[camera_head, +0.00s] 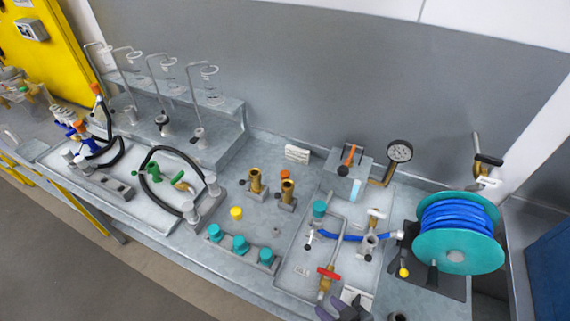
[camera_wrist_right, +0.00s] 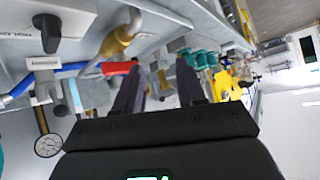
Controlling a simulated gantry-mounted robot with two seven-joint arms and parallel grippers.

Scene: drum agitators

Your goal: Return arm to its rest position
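My right gripper (camera_head: 341,309) shows at the bottom edge of the head view, just in front of the piping panel with the red-handled valve (camera_head: 329,274). Only its dark finger ends are in that view; the rest of the arm is out of frame. In the right wrist view its two dark fingers (camera_wrist_right: 160,88) stand apart with nothing held between them. The red valve handle (camera_wrist_right: 119,68) appears beyond the fingers there, to their left. I cannot tell the exact distance to it. My left gripper is in neither view.
A blue hose reel with teal flanges (camera_head: 460,232) stands at the right. A pressure gauge (camera_head: 399,151) rises behind the panel. Teal caps (camera_head: 240,244) and a yellow cap (camera_head: 236,213) sit mid-bench. Black hoses (camera_head: 150,178) are at the left. The floor before the bench (camera_head: 90,270) is clear.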

